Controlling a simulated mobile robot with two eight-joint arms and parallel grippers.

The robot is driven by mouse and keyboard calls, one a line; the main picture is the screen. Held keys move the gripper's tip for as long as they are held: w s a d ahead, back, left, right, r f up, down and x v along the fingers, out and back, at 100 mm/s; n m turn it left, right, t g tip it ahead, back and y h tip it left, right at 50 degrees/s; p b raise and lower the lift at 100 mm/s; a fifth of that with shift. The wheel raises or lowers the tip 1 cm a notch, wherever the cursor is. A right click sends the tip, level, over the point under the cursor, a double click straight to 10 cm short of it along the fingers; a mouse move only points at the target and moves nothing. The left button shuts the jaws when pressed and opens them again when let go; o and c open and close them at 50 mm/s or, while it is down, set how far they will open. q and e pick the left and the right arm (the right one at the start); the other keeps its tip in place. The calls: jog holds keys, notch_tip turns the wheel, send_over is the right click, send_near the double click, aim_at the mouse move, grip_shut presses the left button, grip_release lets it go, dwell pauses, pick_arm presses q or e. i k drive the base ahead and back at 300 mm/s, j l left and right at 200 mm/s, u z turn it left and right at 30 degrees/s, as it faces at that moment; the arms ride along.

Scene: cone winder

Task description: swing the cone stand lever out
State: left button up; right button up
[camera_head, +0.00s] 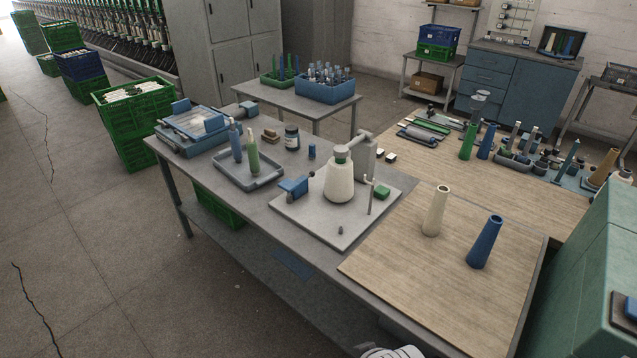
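The cone winder stands on a pale base plate (318,228) on the grey table. A grey upright with an arm (364,152) reaches over the cone's top. A blue block on a grey bracket (293,187) is at the plate's left side; I cannot tell if it is the cone stand lever.
A wooden board (440,290) at the right holds an empty cream cone (435,211) and a blue cone (485,242). A tray (247,172) with two bobbins lies left of the winder. A green cabinet (590,290) bounds the right. The plate's front is mostly clear.

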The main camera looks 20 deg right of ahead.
aim_at(304, 180)
jog(key=k+l, duration=0.1)
jog(key=l, duration=1.35)
jog(key=i+j+z, duration=0.4)
jog(key=i+j, duration=1.35)
jog(key=j, duration=0.1)
